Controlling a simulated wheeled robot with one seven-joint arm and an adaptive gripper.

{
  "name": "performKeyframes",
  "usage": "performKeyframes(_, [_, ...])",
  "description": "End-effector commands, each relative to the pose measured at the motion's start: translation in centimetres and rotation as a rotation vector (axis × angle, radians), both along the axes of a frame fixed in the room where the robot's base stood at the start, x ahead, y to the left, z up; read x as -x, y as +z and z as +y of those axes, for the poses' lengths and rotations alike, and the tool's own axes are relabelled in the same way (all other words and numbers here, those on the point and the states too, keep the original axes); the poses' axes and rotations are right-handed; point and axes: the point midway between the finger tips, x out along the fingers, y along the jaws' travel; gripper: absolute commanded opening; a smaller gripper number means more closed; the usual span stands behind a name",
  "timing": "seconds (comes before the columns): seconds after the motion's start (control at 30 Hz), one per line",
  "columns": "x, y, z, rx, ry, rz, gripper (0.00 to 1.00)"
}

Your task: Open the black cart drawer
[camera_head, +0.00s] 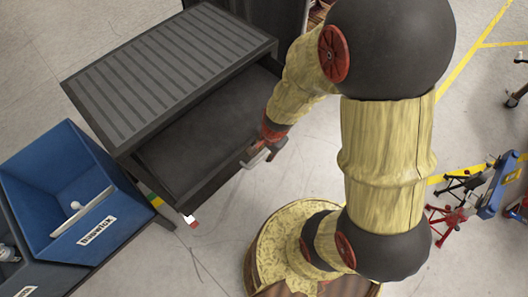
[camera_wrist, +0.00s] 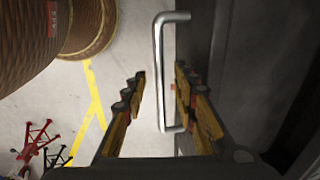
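The black cart (camera_head: 165,65) with a ridged top stands at upper left in the head view. Its drawer (camera_head: 205,140) is pulled out toward the lower right, with the dark inside showing. My gripper (camera_head: 265,153) is at the drawer's front edge; my arm hides part of that side. In the wrist view my gripper (camera_wrist: 160,85) has its two fingers apart. The silver bar handle (camera_wrist: 159,60) runs between them, with a gap to the left finger. The handle is attached to a dark drawer front (camera_wrist: 200,35). I cannot tell whether the right finger touches the handle.
A blue bin (camera_head: 60,185) with a white label stands left of the cart, close to the drawer's side. Red and blue stands (camera_head: 480,190) are on the floor at right. Yellow lines (camera_head: 470,60) mark the grey floor. Open floor lies below the drawer front.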

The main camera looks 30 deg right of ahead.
Motion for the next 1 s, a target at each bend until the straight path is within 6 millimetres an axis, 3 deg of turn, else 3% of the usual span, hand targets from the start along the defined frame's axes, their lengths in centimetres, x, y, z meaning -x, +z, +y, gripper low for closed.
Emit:
performKeyframes(0.5, [1.6,9.3,-0.6,0.002,0.0,-0.006,0.29])
performKeyframes(0.7, [2.0,10.9,-0.7,0.002,0.0,-0.003,0.29])
performKeyframes(1.0, [2.1,11.2,-0.7,0.002,0.001,-0.001,0.29])
